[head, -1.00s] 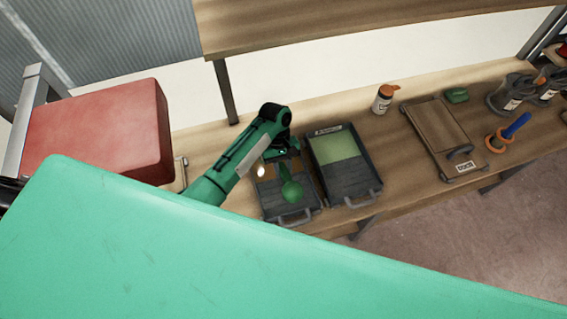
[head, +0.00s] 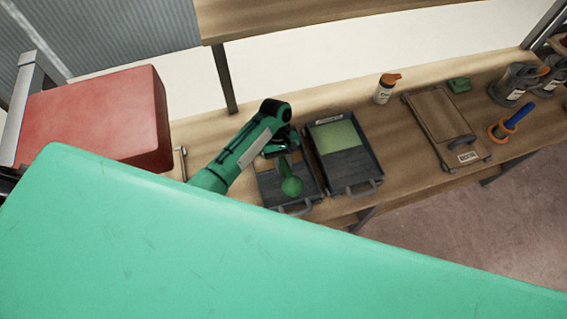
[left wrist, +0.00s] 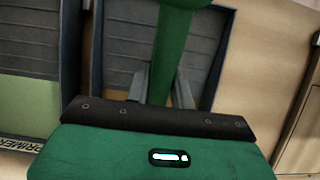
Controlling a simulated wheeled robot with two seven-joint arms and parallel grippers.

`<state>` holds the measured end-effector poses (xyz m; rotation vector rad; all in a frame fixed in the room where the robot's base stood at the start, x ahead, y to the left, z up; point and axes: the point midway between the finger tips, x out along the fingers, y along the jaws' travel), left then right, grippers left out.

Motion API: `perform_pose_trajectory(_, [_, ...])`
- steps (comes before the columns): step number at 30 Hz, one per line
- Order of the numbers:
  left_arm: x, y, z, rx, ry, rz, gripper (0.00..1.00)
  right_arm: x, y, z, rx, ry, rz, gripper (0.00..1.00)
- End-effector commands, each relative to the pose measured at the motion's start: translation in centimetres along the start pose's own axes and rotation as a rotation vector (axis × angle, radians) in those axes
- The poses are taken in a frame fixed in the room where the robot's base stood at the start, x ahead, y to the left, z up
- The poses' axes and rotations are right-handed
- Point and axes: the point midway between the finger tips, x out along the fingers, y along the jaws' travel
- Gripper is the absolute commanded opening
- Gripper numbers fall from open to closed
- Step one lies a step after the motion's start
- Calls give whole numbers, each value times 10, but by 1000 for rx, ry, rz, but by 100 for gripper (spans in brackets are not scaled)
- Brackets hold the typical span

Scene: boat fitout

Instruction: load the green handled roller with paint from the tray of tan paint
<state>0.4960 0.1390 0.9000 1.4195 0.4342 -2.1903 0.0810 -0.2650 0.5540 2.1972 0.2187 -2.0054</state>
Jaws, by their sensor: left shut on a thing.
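My left gripper (head: 286,158) is shut on the green handle (head: 291,187) of the roller, over the left one of two dark trays (head: 304,200). In the left wrist view the fingers (left wrist: 161,88) close around the green handle (left wrist: 172,35), with that tray (left wrist: 205,45) behind it. The roller head is hidden beneath the gripper, so I cannot tell whether it touches paint. My right gripper is not in view.
A second dark tray (head: 365,181) with pale green paint (head: 337,138) stands close on the right. A red block (head: 95,115) is at the left.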

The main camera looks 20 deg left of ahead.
Motion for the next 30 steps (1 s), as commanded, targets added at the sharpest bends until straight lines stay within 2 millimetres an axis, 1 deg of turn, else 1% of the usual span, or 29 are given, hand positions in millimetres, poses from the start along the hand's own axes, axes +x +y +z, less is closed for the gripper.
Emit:
perform_pose_trajectory(20, [11, 0, -5, 0, 0, 0, 0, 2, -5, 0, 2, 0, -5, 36])
perform_pose_trajectory(30, [10, 0, -5, 0, 0, 0, 0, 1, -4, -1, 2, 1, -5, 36])
